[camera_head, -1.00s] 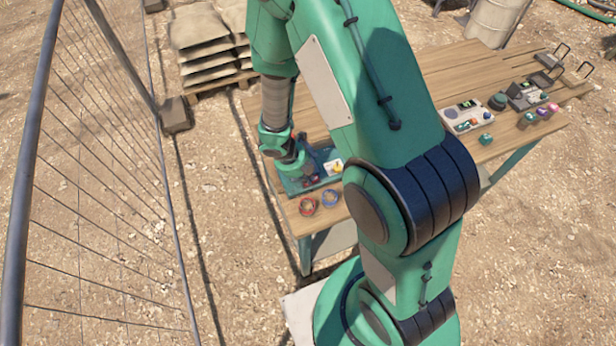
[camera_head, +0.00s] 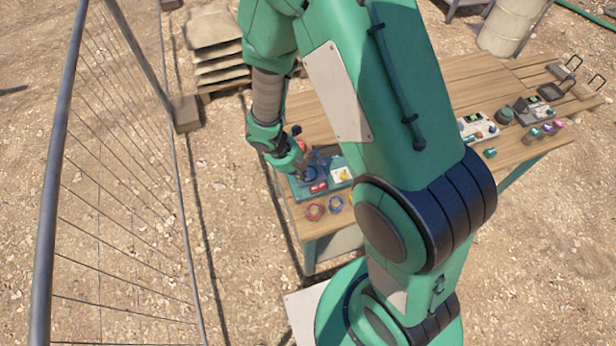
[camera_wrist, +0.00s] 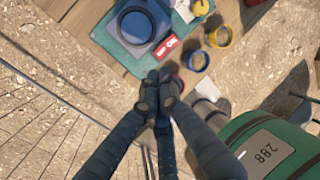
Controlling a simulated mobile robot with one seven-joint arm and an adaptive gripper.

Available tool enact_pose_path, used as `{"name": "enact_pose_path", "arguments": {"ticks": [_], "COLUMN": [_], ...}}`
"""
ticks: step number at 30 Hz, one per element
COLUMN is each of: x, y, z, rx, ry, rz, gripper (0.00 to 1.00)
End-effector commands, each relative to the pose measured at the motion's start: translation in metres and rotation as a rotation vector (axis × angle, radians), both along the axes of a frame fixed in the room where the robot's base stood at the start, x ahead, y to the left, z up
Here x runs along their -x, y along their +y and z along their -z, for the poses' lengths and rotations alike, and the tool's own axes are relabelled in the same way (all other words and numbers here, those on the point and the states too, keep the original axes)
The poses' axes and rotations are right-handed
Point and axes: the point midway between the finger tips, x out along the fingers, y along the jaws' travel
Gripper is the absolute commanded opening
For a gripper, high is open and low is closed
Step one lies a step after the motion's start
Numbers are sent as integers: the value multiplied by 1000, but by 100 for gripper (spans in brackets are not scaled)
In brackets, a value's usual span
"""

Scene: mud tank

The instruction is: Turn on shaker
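The shaker is a teal flat base (camera_head: 298,192) with a dark round platform, on the near left end of the wooden table. In the wrist view it is at the top, with its dark ring platform (camera_wrist: 137,25) and a red switch panel (camera_wrist: 166,47) with pale markings along its near edge. The switch panel also shows in the head view (camera_head: 318,187); its position cannot be read. My gripper (camera_wrist: 159,78) is shut, with dark fingertips together and nothing seen between them. In the wrist picture the tips lie just below the shaker's edge; their height is unclear.
A red ring (camera_head: 314,211) and a blue ring (camera_head: 335,203) sit near the shaker; the wrist view also shows a yellow ring (camera_wrist: 219,37). Other devices (camera_head: 478,127) stand farther right. A wire fence (camera_head: 120,180) runs along the left. My arm hides the table's middle.

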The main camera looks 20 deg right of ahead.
Motion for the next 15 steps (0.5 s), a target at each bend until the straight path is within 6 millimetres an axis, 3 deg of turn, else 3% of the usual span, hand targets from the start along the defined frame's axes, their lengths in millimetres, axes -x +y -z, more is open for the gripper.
{"name": "enact_pose_path", "arguments": {"ticks": [6,15], "x": [0,0], "y": [10,13], "z": [-21,-25], "rx": [0,1], "ry": [-1,1], "rz": [0,-1], "gripper": [0,0]}}
